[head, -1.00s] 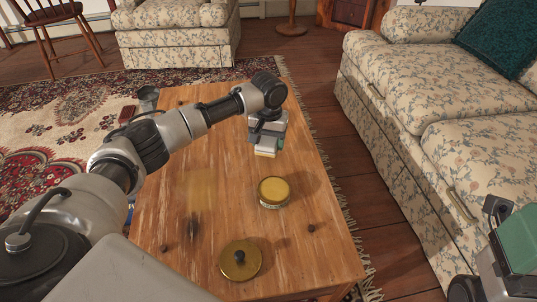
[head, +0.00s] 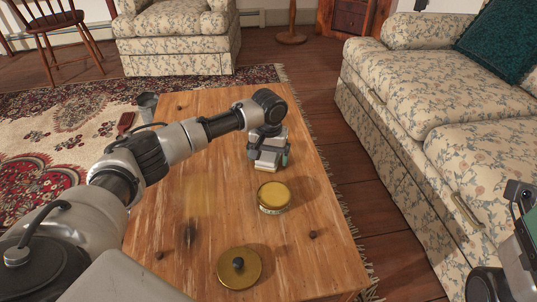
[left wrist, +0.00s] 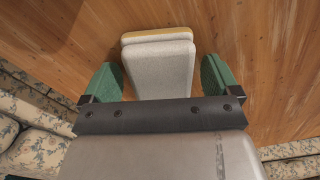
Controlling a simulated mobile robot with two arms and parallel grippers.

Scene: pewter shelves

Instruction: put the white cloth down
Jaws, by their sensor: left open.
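The white cloth (head: 271,153) is a folded pad with a yellowish layer along its edge, at the right side of the wooden table (head: 190,180). In the left wrist view the white cloth (left wrist: 160,72) lies between the two green fingertips, with a gap on each side. It appears to rest on the table. My left gripper (head: 268,157) is open around the cloth; it also shows in the left wrist view (left wrist: 159,80). My right gripper (head: 527,225) is partly in view at the right edge; its jaws are cut off.
A round tin with a yellow top (head: 273,196) stands just in front of the cloth. A brass lid with a dark knob (head: 239,268) lies nearer. A metal cup (head: 147,104) stands at the far left table corner. A floral sofa (head: 440,130) is to the right.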

